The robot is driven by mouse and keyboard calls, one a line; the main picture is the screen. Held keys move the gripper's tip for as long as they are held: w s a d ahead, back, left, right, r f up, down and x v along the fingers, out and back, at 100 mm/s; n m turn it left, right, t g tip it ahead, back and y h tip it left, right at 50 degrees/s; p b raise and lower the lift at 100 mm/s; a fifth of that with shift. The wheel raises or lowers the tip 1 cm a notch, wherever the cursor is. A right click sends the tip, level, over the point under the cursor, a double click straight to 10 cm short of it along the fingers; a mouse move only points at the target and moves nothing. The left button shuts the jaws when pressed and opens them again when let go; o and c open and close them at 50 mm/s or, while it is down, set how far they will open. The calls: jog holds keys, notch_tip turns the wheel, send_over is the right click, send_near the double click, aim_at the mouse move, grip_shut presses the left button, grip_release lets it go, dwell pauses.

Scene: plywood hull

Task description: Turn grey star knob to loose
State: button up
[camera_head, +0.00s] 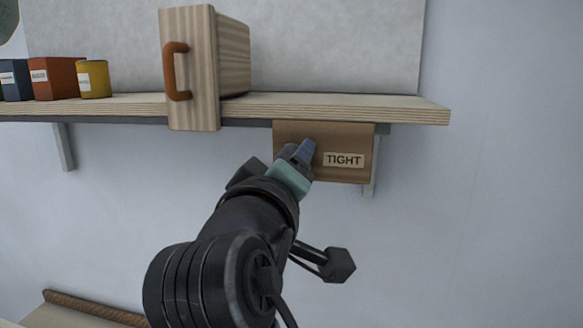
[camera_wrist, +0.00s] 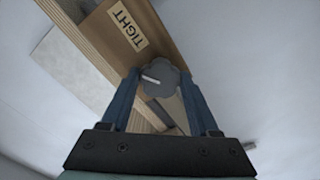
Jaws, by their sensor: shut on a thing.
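The grey star knob (camera_wrist: 158,78) shows in the wrist view on a brown panel (camera_head: 352,138) under the shelf, with a pale mark on its face. A "TIGHT" label (camera_head: 344,160) is on the panel to the right of my gripper in the head view; it also shows in the wrist view (camera_wrist: 128,26). My gripper (camera_head: 306,148) reaches up to the panel, its blue fingers shut on the knob, one on each side of it in the wrist view. In the head view the knob is hidden behind my gripper. Any loose label is not visible.
The wooden shelf (camera_head: 410,108) runs above the panel. A wooden box (camera_head: 190,65) with an orange handle (camera_head: 175,70) overhangs its front edge. Blue, red and yellow containers (camera_head: 55,78) stand at the left. The wall right of the panel is clear.

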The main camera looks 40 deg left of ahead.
jog(key=n+b, duration=0.2)
jog(key=n, duration=0.9)
jog(key=shift+n, duration=0.3)
dwell(0.4)
jog(key=o, duration=1)
jog(key=shift+s+d, duration=0.1)
jog(key=shift+b+v, duration=3.15)
jog(key=shift+v, duration=3.2)
